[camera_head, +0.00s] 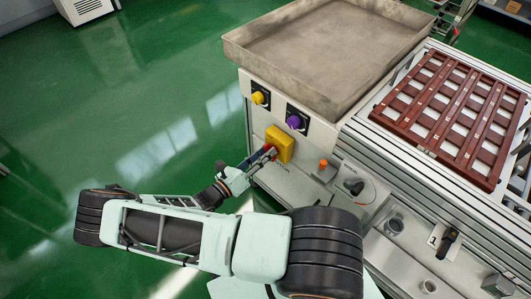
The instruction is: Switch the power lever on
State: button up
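My gripper (264,156) is at the front panel of the conveyor machine, right at a yellow box (279,143). A small dark and reddish part shows where my fingertips meet the box. It is too small to tell whether this is a lever, and whether the fingers touch or hold it. No lettering that marks a power lever can be read. A black rotary knob (354,186) on a pale plate and a black handle (448,242) on a white plate are further right, apart from my gripper.
A yellow knob (258,98), a purple knob (294,121) and an orange button (323,164) are near the yellow box. A grey tray (290,72) overhangs the panel. A brown slatted rack (455,122) lies on the conveyor. Green floor (150,110) is open at left.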

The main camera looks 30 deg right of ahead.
jog(key=shift+w+d, duration=0.1)
jog(key=shift+d, duration=0.25)
grip_shut()
jog(key=shift+m, duration=0.3)
jog(key=shift+s+d+m+p, duration=0.1)
jog(key=shift+s+m, duration=0.15)
jog(key=shift+m, duration=2)
jog(key=shift+s+d+m+p, duration=0.1)
jog(key=shift+s+m, duration=0.1)
jog(key=shift+m, duration=2)
jog(key=shift+s+d+m+p, duration=0.1)
jog(key=shift+s+m, duration=0.15)
jog(key=shift+m, duration=2)
